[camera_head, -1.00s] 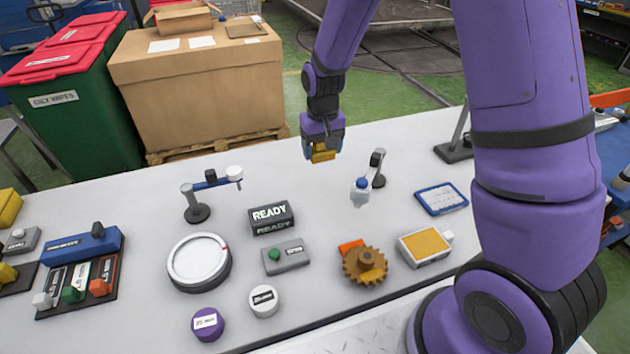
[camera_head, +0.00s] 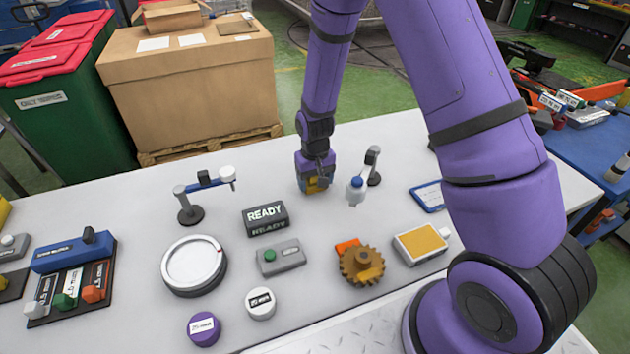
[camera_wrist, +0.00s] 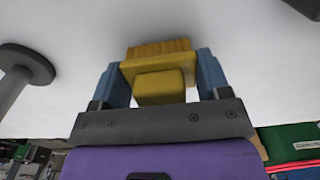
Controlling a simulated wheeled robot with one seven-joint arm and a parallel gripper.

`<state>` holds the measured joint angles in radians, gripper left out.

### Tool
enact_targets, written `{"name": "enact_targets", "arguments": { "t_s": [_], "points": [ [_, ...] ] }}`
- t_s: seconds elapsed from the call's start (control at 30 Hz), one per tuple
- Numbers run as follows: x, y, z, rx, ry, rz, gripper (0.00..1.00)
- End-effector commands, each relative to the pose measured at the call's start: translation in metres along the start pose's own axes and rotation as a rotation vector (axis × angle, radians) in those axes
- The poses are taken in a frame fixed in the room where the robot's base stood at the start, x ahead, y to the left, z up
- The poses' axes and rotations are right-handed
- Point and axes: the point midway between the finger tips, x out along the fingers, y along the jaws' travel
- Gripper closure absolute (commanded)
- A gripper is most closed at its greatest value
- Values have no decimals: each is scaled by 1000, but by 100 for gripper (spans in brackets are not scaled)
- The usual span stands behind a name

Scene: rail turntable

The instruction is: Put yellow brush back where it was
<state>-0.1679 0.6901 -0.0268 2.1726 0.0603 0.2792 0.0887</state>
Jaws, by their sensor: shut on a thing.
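The yellow brush (camera_wrist: 160,70) is between the two fingers of my gripper (camera_wrist: 162,80) in the wrist view, with its bristles facing the white table surface. My gripper is shut on it. In the head view my gripper (camera_head: 316,186) is low over the back middle of the table, and the brush (camera_head: 313,185) shows partly under it. I cannot tell whether the brush touches the table.
The READY sign (camera_head: 265,218) and a blue-armed stand (camera_head: 190,205) are to the left. A round white dial (camera_head: 194,265) and a brown gear (camera_head: 362,265) are in front.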

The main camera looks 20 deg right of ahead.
Motion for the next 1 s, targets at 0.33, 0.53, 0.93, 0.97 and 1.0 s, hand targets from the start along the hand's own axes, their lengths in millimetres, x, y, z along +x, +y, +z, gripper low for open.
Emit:
{"name": "enact_targets", "arguments": {
  "t_s": [0.33,0.53,0.93,0.97,1.0],
  "points": [
    [6,0,0,0,0,0,49],
    [8,0,0,1,0,0,7],
    [2,0,0,0,2,-1,5],
    [0,0,0,0,2,-1,5],
    [-4,0,-1,0,3,-1,5]
  ]
}}
